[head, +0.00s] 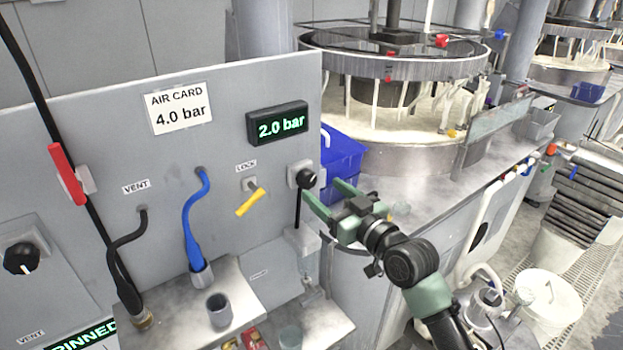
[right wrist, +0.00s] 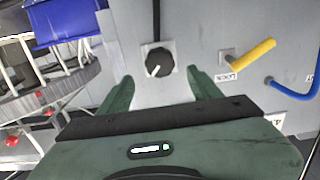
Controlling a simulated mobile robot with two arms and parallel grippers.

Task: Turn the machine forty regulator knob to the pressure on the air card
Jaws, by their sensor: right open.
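The black regulator knob (head: 306,179) sits on a light plate at the right edge of the grey panel, under the display. It also shows in the right wrist view (right wrist: 159,62), with a white pointer mark. The air card (head: 180,107) reads 4.0 bar. The green-digit display (head: 278,123) reads 2.0 bar. My right gripper (head: 326,199) is open, just right of and below the knob; in the right wrist view the knob lies beyond and between the two green fingers, apart from them. My left gripper is not in view.
A yellow lock lever (head: 250,201) and a blue hose (head: 190,225) are left of the knob. A black hose (head: 122,260) hangs further left. A blue bin (head: 342,152) stands behind the panel's right edge, near the polishing machine (head: 400,160). Another black knob (head: 20,258) is at far left.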

